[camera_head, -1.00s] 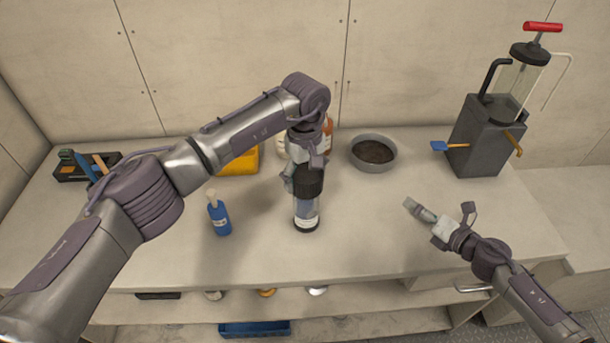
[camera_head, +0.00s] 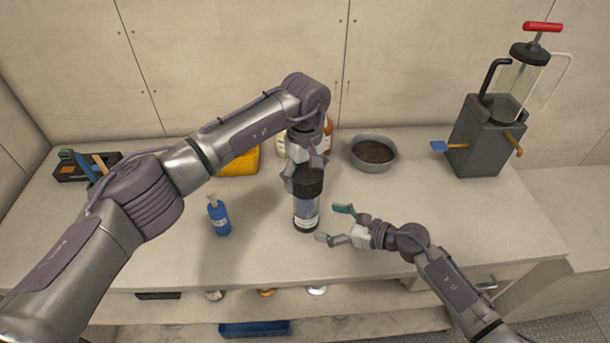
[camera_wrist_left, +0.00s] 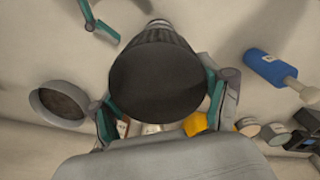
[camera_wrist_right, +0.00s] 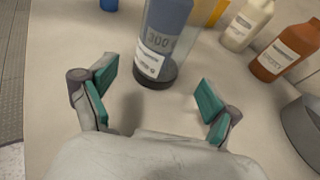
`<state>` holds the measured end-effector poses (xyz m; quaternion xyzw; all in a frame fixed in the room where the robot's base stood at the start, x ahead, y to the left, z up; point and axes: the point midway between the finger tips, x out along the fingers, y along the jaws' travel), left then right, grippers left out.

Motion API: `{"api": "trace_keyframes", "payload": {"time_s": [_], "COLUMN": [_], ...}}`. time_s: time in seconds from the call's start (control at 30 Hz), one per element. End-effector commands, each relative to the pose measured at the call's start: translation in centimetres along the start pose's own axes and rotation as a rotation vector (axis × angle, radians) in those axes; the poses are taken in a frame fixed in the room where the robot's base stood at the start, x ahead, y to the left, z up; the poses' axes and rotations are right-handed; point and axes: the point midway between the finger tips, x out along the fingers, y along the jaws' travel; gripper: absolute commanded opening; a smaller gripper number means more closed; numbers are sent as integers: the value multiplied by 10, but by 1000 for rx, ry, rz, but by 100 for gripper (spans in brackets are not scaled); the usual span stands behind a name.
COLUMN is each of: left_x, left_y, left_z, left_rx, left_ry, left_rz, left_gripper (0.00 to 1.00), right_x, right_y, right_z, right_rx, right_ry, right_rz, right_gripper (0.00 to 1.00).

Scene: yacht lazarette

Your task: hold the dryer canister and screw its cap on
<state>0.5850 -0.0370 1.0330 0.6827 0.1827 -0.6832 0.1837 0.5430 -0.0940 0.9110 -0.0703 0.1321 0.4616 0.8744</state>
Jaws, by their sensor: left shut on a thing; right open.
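The dryer canister (camera_head: 306,208) stands upright on the bench, a clear cylinder with blue-grey contents, a white label and a dark base. It also shows in the right wrist view (camera_wrist_right: 162,38). Its wide black cap (camera_head: 308,182) is at its top; I cannot tell whether it is threaded on. The cap fills the middle of the left wrist view (camera_wrist_left: 158,82). My left gripper (camera_head: 304,172) comes from above, shut on the cap with a finger on each side. My right gripper (camera_head: 332,223) is open and empty, just right of the canister's lower part, its fingertips pointing towards it.
A blue bottle (camera_head: 220,217) stands left of the canister. Behind are a yellow object (camera_head: 240,162), white and brown bottles (camera_wrist_right: 284,50) and a grey bowl (camera_head: 373,152) of dark grains. A grey pump unit (camera_head: 485,137) stands back right.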

Motion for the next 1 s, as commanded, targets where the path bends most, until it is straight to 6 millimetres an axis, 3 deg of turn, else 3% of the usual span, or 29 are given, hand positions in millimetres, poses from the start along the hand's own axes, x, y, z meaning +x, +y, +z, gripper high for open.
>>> {"api": "trace_keyframes", "payload": {"time_s": [0.2, 0.4, 0.83, 1.0], "left_x": [0, 0, 0, 0], "left_y": [0, 0, 0, 0], "left_z": [0, 0, 0, 0], "left_rx": [0, 0, 0, 0], "left_ry": [0, 0, 0, 0], "left_rz": [0, 0, 0, 0], "left_gripper": [48, 48, 48, 48], "right_x": [32, 50, 57, 56], "right_y": [0, 0, 0, 0], "right_z": [1, 0, 0, 0], "right_rx": [2, 2, 1, 1], "right_ry": [-1, -1, -1, 0], "right_rz": [1, 0, 0, 0], "right_gripper": [89, 89, 89, 60]}}
